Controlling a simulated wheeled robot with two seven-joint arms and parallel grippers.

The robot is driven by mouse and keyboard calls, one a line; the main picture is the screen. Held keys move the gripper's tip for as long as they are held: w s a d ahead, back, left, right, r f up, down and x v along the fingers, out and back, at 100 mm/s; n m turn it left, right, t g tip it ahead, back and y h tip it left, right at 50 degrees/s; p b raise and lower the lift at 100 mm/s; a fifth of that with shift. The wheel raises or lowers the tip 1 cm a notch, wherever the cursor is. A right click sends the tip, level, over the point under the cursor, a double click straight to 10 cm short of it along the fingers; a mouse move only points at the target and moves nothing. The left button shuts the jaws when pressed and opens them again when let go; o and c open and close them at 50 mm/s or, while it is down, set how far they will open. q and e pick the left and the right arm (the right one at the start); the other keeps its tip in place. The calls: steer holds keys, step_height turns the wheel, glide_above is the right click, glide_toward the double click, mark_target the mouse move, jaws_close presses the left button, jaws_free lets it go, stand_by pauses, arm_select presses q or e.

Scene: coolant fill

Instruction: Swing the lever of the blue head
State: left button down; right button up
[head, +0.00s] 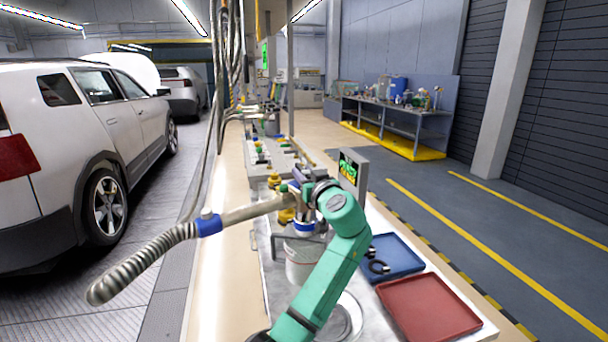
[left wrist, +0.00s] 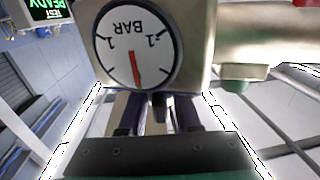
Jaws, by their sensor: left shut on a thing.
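The blue head (head: 304,226) has a blue collar and sits above a whitish tank; I cannot tell how firmly it is seated. A thick metal pipe runs left from it to a blue band (head: 208,224) and a ribbed hose (head: 140,262). My left gripper (head: 306,187), on the green arm, is at the upper part of the head and shut on it. In the left wrist view, the head's metal body and round BAR gauge (left wrist: 136,45) fill the space right before my left gripper (left wrist: 160,108). I cannot make out the lever clearly. My right gripper is not in view.
The whitish tank (head: 300,266) stands below the head. A blue tray (head: 395,262) with dark rings and an empty red tray (head: 428,308) lie to the right. Hoses (head: 222,90) hang above the bench; a white car (head: 75,150) is left.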

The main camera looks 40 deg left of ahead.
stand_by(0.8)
arm_select(q)
steer(key=c, duration=0.6)
jaws_free()
steer(key=shift+s+d+f, duration=0.1)
steer(key=shift+s+d, duration=0.05)
steer(key=shift+d, duration=0.2)
steer(key=b+v, duration=0.4)
steer(key=v, duration=1)
steer(key=shift+b, duration=0.35)
steer(key=shift+a, duration=0.1)
